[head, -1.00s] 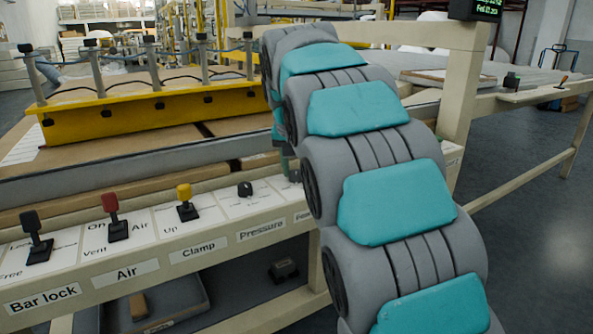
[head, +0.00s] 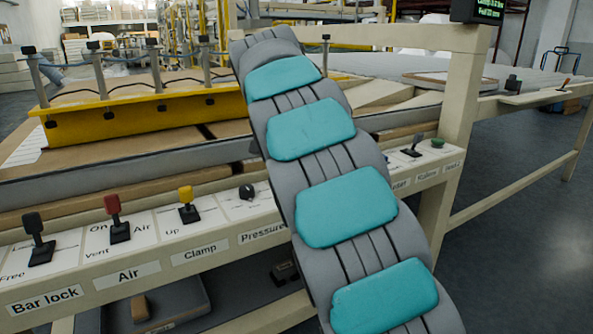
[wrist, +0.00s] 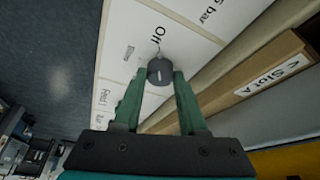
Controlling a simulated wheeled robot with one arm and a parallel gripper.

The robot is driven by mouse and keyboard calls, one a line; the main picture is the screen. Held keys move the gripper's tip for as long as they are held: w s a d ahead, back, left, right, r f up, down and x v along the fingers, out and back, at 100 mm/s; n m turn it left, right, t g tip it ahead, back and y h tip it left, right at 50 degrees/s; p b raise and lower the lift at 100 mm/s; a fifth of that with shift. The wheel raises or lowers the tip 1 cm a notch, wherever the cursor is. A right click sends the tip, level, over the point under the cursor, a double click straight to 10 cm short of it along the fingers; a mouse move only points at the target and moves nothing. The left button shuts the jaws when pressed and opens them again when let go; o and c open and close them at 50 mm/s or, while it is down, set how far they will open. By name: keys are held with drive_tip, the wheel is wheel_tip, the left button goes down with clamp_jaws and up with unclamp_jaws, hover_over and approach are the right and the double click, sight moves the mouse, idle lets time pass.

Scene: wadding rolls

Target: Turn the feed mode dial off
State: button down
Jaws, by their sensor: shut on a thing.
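The feed mode dial (wrist: 160,72) is a small dark round knob on a white label card in the wrist view. "Off" is printed just above it, and smaller words stand to its left. A short pale mark shows on its face; which position it points to I cannot tell for certain. My gripper (wrist: 158,76) has its two green fingers at either side of the dial and is shut on it. In the head view my arm covers both the dial and my gripper.
In the head view, the panel holds a black lever (head: 39,239), a red lever (head: 117,220), a yellow lever (head: 188,206) and the black pressure knob (head: 247,191). Right of my arm are another lever (head: 413,146) and a green button (head: 438,143). A wooden board (wrist: 250,85) runs close beside the dial.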

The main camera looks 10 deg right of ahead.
drive_tip(key=shift+c, duration=2.3)
unclamp_jaws()
drive_tip(key=shift+v, duration=1.55)
drive_tip(key=p+v, duration=0.1)
drive_tip(key=v, duration=0.3)
drive_tip(key=shift+r, duration=0.35)
